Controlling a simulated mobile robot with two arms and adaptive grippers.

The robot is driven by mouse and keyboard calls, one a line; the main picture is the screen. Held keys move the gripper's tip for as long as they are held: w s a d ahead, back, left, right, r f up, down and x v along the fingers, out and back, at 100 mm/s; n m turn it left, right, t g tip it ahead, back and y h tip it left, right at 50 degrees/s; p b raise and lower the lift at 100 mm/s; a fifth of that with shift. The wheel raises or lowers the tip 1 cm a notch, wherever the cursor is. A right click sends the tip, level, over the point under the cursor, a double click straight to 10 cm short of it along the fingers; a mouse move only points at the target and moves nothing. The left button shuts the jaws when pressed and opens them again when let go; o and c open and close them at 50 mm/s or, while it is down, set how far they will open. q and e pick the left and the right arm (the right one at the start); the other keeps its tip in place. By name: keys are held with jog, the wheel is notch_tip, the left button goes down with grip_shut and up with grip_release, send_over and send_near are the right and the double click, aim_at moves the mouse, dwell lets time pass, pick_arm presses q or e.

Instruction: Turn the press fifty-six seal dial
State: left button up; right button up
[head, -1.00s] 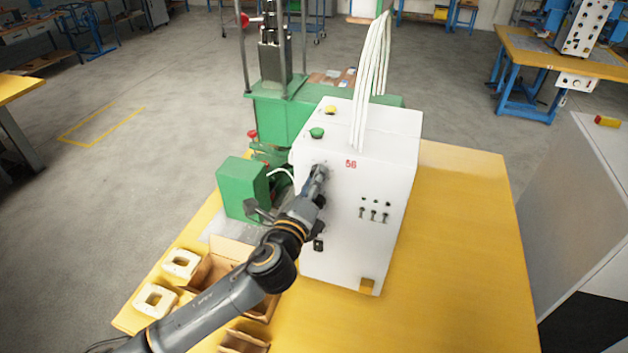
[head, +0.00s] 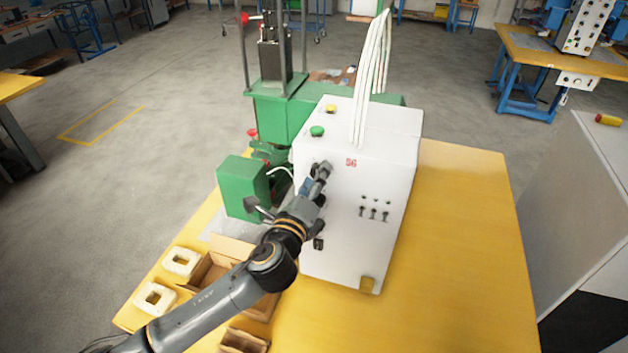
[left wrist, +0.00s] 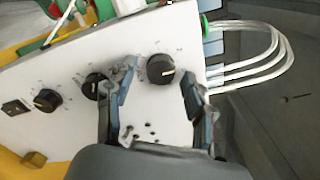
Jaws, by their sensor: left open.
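The white press cabinet (head: 345,240) marked 56 stands on the yellow table. In the left wrist view its panel carries three black dials in a row: one at the right (left wrist: 160,68), one in the middle (left wrist: 95,86) partly behind a finger, and one at the left (left wrist: 47,101). Their lettering is too small to read, so I cannot tell which is the seal dial. My left gripper (left wrist: 158,90) is open, its fingers on either side of the right dial in that view; contact cannot be told. In the head view my left gripper (head: 317,176) is at the panel's upper left, covering part of it.
A green press (head: 285,115) stands behind the cabinet, and a green box (head: 241,188) beside it. White cables (head: 372,75) rise from the cabinet top. Cardboard boxes (head: 205,272) and pale square parts (head: 181,262) lie at the table's left. The table's right side (head: 465,230) is clear.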

pick_arm(q)
jog(key=v, duration=1.2)
